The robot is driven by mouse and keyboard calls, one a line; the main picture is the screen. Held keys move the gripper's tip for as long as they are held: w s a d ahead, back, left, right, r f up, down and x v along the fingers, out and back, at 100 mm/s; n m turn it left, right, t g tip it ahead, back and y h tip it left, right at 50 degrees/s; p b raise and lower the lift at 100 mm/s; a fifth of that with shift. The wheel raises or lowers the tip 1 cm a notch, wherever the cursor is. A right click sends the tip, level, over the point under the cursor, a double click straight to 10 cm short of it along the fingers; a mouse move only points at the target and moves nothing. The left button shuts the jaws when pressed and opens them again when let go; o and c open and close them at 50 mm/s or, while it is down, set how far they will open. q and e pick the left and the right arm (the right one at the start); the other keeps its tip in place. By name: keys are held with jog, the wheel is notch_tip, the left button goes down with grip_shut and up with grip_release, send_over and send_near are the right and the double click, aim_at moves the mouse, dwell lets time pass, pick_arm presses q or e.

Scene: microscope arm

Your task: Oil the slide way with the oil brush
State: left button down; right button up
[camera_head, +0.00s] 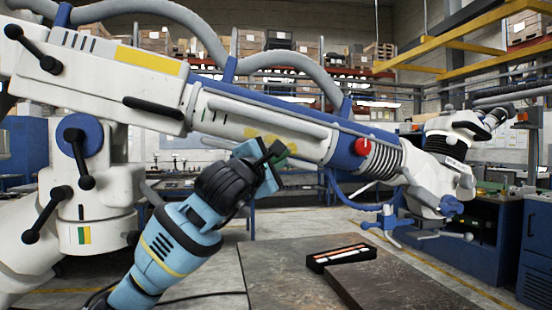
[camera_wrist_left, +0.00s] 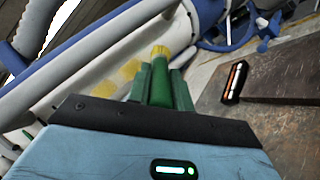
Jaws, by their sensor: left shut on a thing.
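The large white and blue microscope arm (camera_head: 150,70) crosses the head view from upper left to right. Its pale slide way (camera_head: 222,124) runs along the middle section, and yellow patches show on it, also in the wrist view (camera_wrist_left: 130,68). My left gripper (camera_head: 271,157) is just below and in front of this section. It is shut on the green handle of the oil brush (camera_wrist_left: 160,85). The yellow bristles (camera_wrist_left: 160,52) point away from the gripper toward the slide way; I cannot tell if they touch it. My right gripper is out of view.
A black tray (camera_head: 318,262) with orange and white strips lies on the dark table (camera_head: 280,275) below. Workbenches and shelves stand farther back.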

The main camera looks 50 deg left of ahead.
pick_arm(q)
jog(key=shift+w+a+r+p, duration=0.3)
jog(key=shift+a+r+p, duration=0.05)
jog(key=shift+a, duration=0.05)
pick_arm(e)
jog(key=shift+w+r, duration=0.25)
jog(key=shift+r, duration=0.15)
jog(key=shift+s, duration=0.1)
pick_arm(q)
jog(key=shift+s+a+r+b, duration=0.15)
jog(key=shift+s+a+b, duration=0.15)
jog(key=shift+s, duration=0.45)
jog(key=shift+s+a+r+b, duration=0.2)
jog(key=shift+s+a, duration=0.15)
jog(key=shift+s, duration=0.4)
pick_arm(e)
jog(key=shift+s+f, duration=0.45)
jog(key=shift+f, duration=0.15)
pick_arm(q)
jog(key=shift+s+a+r+b, duration=0.3)
jog(key=shift+s+a, duration=0.1)
jog(key=shift+s, duration=0.3)
jog(key=shift+s+a+r+b, duration=0.15)
jog(key=shift+s+a+b, duration=0.2)
jog(key=shift+s, duration=0.35)
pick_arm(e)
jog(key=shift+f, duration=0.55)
